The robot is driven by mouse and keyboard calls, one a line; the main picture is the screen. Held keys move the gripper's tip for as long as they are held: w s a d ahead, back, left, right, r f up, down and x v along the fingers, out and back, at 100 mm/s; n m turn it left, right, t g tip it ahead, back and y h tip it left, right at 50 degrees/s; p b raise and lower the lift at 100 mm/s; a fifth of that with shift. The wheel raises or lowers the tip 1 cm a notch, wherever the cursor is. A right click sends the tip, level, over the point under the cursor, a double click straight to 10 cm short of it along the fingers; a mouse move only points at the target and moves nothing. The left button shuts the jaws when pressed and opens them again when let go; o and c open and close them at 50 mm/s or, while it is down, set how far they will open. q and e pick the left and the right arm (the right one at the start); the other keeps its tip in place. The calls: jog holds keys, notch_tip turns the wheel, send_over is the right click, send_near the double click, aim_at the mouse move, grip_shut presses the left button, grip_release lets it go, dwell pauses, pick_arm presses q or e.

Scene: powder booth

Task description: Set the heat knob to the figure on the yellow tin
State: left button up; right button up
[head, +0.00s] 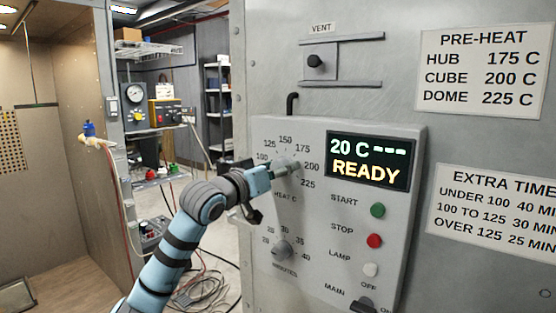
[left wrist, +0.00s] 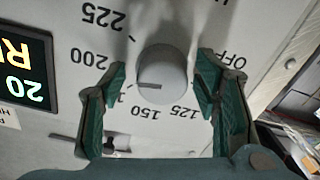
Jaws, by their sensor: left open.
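The heat knob (head: 285,167) is a grey round knob on the oven's control panel, ringed by figures up to 225. In the left wrist view the knob (left wrist: 163,72) appears upside down. Its dark pointer line points left, toward a figure between 200 and 150 that is mostly hidden by a finger. My left gripper (head: 272,173) is at the knob. In the left wrist view the open gripper (left wrist: 160,88) has a finger on either side of the knob, with small gaps visible. I see no yellow tin. My right gripper is not in view.
The display (head: 368,161) reads 20 C, dashes and READY. A minutes knob (head: 282,249) sits below; the green start (head: 377,210) and red stop (head: 374,241) buttons are to the right. The pre-heat sign (head: 482,71) lists hub 175, cube 200, dome 225.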

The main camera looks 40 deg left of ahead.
pick_arm(q)
jog(key=shift+s+a, duration=0.1)
jog(key=shift+a, duration=0.05)
jog(key=shift+c, duration=0.6)
jog(key=c, duration=1)
jog(key=m+p, duration=0.3)
jog(key=m, duration=0.1)
jog(key=shift+r+p, duration=0.15)
jog(key=shift+p, duration=0.25)
jog(key=shift+m+p, duration=1.65)
jog(key=shift+m, duration=0.45)
jog(key=o, duration=1.1)
jog(key=shift+f, duration=0.2)
